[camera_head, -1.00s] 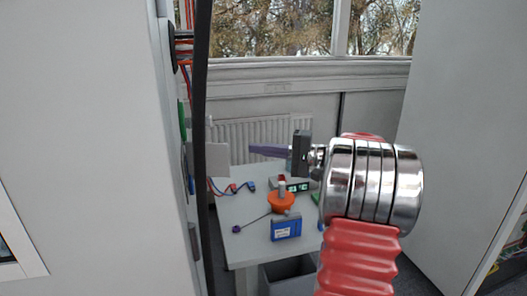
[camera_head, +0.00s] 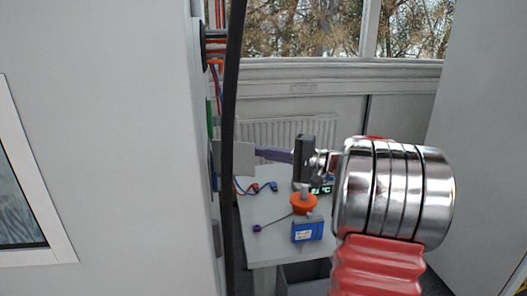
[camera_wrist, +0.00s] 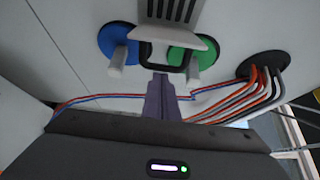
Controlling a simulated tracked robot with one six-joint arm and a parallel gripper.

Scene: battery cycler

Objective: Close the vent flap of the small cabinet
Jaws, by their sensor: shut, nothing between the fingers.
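The small cabinet's pale side (camera_head: 120,130) fills the left of the head view. A grey plate, which looks like the vent flap (camera_head: 244,158), stands out from its edge, partly hidden by a dark vertical strip. In the wrist view the flap (camera_wrist: 172,37) juts out below dark vent slots (camera_wrist: 172,10), with a black loop under it. My gripper (camera_head: 257,153) has its purple fingers shut and points left at the flap. In the wrist view my gripper (camera_wrist: 160,80) is just below the flap and loop; I cannot tell whether it touches.
Blue (camera_wrist: 117,43) and green (camera_wrist: 190,60) discs with pale pegs flank the flap. Red, orange and grey cables (camera_wrist: 262,95) leave a black port at the right. A white table (camera_head: 262,243) behind bears an orange item, a blue box and leads.

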